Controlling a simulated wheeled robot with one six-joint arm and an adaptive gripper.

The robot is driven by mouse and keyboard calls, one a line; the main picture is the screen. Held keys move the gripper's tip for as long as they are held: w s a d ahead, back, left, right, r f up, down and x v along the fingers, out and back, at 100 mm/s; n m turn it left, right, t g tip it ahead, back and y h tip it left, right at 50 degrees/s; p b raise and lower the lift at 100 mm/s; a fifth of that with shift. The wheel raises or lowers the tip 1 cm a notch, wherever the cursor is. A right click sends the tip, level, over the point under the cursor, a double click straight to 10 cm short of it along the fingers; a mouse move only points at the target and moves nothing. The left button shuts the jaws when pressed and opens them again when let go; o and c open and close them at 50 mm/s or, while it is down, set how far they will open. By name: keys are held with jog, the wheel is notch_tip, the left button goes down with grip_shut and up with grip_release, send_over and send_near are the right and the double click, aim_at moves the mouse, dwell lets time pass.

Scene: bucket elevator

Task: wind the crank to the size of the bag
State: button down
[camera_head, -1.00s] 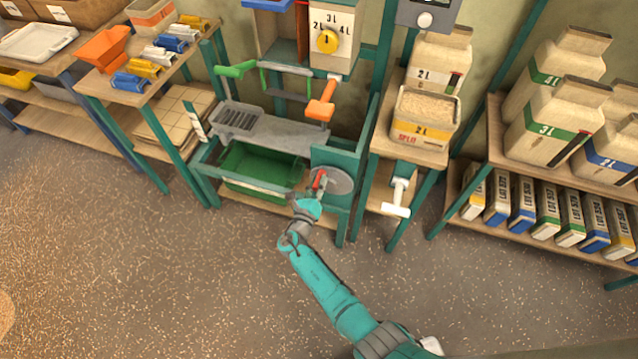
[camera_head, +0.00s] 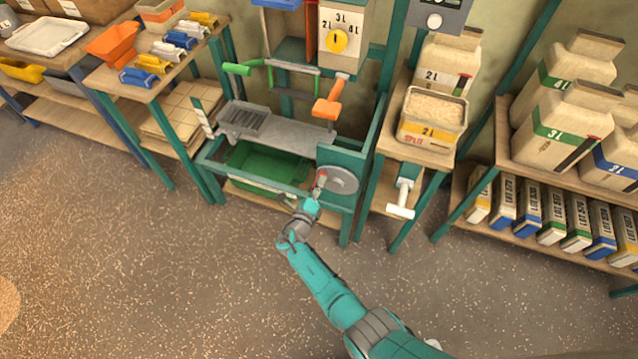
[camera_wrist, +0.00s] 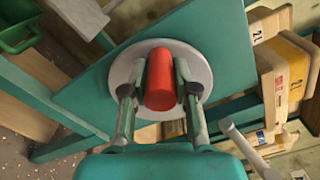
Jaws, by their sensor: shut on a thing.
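The crank is a grey disc (camera_head: 341,179) on the teal side panel of the elevator frame, with a red handle (camera_wrist: 160,79) standing out from it. My gripper (camera_wrist: 159,95) is shut on the red handle, one finger on each side, in the wrist view. In the head view my gripper (camera_head: 316,190) hides much of the handle. An open bag labelled 2L and SPLIT (camera_head: 432,118), full of grain, stands on the shelf right of the frame.
A green bin (camera_head: 260,168) sits under the grey chute tray. An orange lever (camera_head: 330,98) and a green lever (camera_head: 240,68) stick out above it. A white-handled lever (camera_head: 402,196) is right of the crank. The floor in front is clear.

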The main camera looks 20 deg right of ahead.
jog(key=shift+w, duration=0.1)
jog(key=n, duration=0.1)
jog(key=f+n, duration=0.1)
jog(key=shift+w+a+f+n, duration=0.1)
jog(key=shift+a+f+n, duration=0.15)
jog(key=shift+n, duration=0.15)
jog(key=shift+d+f, duration=0.1)
jog(key=shift+f+n, duration=0.45)
jog(key=shift+n, duration=0.35)
jog(key=shift+f+n, duration=0.4)
jog(key=shift+n, duration=0.4)
jog(key=c, duration=0.7)
grip_release()
jog(key=shift+r, duration=0.1)
